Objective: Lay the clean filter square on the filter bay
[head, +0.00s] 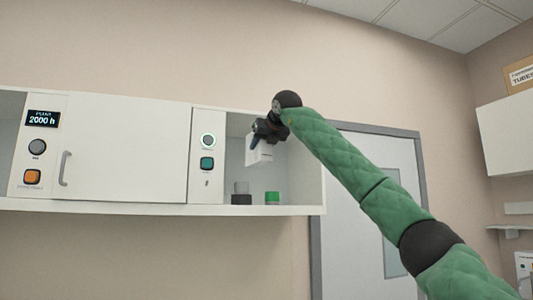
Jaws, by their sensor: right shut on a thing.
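My right gripper (256,141) is in front of the open compartment (304,186) at the right end of the wall cabinet. It is shut on a white square piece (264,153), which looks like the clean filter square. The piece hangs tilted, above the compartment floor and apart from it. A dark block (241,199) with a grey top and a small green block (272,198) stand on that floor below it. I cannot tell which surface is the filter bay. My left gripper is not in view.
The cabinet has a closed door (125,150) with a handle and a display panel (42,118) with knobs. A narrow panel (207,165) with buttons borders the compartment. A grey-framed door (379,220) stands behind my right arm. A box (520,75) sits top right.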

